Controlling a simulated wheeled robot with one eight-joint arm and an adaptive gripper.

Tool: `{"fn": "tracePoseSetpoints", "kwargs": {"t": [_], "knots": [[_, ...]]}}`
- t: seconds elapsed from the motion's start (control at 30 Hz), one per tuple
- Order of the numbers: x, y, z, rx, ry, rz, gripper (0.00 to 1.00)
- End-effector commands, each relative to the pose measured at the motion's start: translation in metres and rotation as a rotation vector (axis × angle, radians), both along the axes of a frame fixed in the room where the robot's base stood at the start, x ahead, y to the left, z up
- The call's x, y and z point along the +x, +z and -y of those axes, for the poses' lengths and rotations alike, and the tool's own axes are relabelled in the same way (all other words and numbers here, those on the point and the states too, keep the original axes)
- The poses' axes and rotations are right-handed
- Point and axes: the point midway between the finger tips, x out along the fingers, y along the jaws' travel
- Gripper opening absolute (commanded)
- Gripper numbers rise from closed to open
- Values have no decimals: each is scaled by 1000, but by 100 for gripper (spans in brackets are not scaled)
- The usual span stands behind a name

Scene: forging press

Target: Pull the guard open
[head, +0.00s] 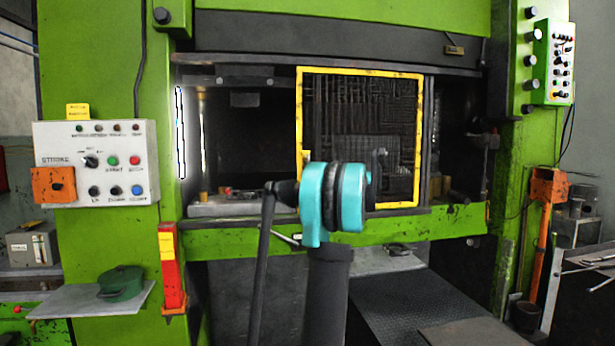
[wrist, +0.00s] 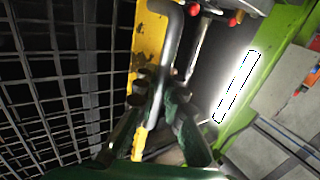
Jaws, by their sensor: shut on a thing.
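The guard is a dark mesh panel in a yellow frame (head: 299,115). In the head view it stands upright across the middle of the press opening. Dark open space shows to its left and a narrower strip to its right. In the wrist view its yellow edge (wrist: 147,48) and mesh (wrist: 60,75) are close, with a grey bar handle (wrist: 172,45) along that edge. My gripper (wrist: 158,82) is shut on the handle, fingers on both sides of it. In the head view my arm hides the gripper and handle.
A control box (head: 98,160) with buttons is on the left green column, above a red and yellow post (head: 171,268). A lit strip (head: 181,132) edges the opening's left side. A second control box (head: 555,62) and an orange stand (head: 544,225) are at right.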

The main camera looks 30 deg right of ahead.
Motion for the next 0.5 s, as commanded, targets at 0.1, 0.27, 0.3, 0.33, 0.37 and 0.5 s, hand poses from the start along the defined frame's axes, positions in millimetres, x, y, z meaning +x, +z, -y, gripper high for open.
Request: {"fn": "tracePoseSetpoints", "kwargs": {"t": [0.1, 0.27, 0.3, 0.33, 0.37, 0.5], "knots": [[0, 0, 1, 0, -2, 1, 18], [0, 0, 0, 0, -2, 1, 32], [0, 0, 0, 0, -2, 1, 32], [0, 0, 0, 0, -1, 1, 32], [0, 0, 0, 0, -1, 1, 32], [0, 0, 0, 0, -1, 1, 32]]}}
